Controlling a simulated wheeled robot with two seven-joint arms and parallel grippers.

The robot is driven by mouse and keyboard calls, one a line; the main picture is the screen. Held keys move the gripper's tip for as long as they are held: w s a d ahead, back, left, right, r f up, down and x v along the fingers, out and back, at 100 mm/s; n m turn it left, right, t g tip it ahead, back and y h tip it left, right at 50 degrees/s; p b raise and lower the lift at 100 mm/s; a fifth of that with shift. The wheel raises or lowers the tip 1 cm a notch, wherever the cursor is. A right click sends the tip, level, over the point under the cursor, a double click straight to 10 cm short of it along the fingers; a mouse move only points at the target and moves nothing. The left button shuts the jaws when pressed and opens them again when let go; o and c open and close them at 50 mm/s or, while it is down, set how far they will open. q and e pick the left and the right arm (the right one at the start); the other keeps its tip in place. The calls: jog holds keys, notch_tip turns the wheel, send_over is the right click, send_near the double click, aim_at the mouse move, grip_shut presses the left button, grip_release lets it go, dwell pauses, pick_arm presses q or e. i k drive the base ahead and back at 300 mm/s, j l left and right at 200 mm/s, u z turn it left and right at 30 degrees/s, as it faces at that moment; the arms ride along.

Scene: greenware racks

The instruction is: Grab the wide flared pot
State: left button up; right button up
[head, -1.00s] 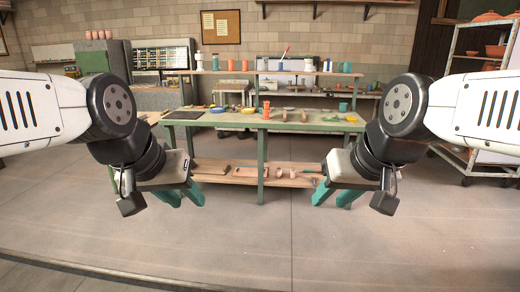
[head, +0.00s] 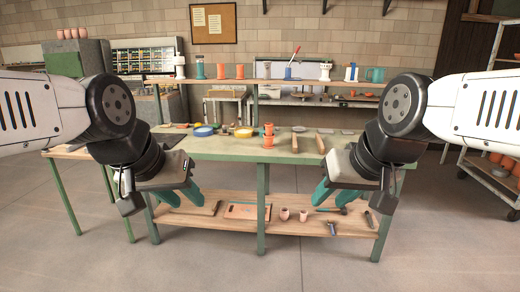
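I cannot tell which vessel is the wide flared pot. Small orange pots (head: 268,141) stand stacked on the green workbench (head: 240,153). Two small pinkish cups, one (head: 284,214) left of the other (head: 303,216), stand on its lower shelf. An orange cup (head: 221,71) and several other vessels stand on the raised back shelf. My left gripper (head: 181,198) is open and empty, in front of the bench's left part. My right gripper (head: 336,193) is open and empty, in front of its right part. Both arms hide parts of the bench.
A wheeled rack (head: 490,176) with orange pots stands at the right. A grey cabinet (head: 90,62) with pots on top stands at the left. Yellow and blue round items and boards lie on the bench. The floor (head: 270,270) in front is clear.

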aim_at(269, 141)
jog(key=i, duration=2)
jog(key=i+l+u, duration=0.1)
jog(key=i+u, duration=0.2)
jog(key=i, duration=0.15)
